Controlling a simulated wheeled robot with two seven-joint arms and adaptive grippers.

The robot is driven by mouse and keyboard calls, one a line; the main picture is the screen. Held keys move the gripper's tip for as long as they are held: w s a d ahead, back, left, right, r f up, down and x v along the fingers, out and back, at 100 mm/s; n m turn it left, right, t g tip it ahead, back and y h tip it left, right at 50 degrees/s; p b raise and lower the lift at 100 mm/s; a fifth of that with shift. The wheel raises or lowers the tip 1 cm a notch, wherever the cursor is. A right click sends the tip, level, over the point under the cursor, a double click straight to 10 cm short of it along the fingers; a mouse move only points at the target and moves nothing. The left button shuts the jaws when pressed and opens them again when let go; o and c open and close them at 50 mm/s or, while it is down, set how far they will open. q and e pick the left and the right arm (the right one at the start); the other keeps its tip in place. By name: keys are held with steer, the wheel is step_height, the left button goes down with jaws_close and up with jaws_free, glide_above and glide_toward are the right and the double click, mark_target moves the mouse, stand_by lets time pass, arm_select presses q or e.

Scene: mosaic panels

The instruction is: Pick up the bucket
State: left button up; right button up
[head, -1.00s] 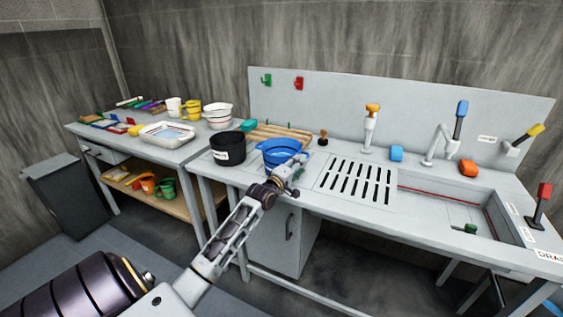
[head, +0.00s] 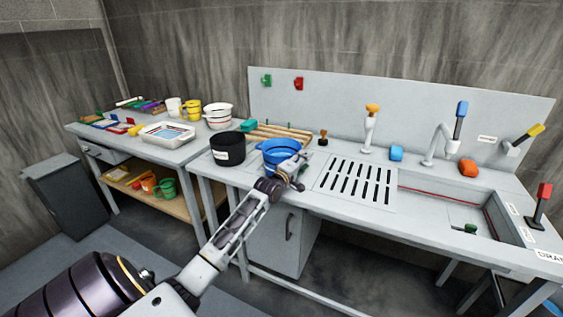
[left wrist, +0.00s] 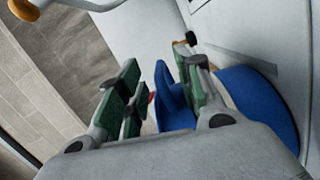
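The blue bucket (head: 278,150) stands on the grey worktop, between a black pot and the slotted drain grate. My left gripper (head: 296,168) is at the bucket's front right side and overlaps its lower part in the head view. In the left wrist view the gripper's green-padded fingers (left wrist: 160,98) are apart. The blue bucket (left wrist: 255,105) shows there mostly beyond the right finger, and a narrow blue part of it shows between the fingers. I cannot tell whether the fingers touch it. My right gripper is not in view.
The black pot (head: 228,148) stands close to the bucket's left. A wooden rack (head: 280,133) lies behind it. The drain grate (head: 356,181) and sink (head: 455,208) are to the right. The left table holds a white tray (head: 167,134), bowls and cups.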

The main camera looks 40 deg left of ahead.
arm_select(q)
steer(key=shift+w+a, duration=0.1)
steer(key=shift+w, duration=0.8)
steer(key=shift+c, duration=0.4)
jaws_close()
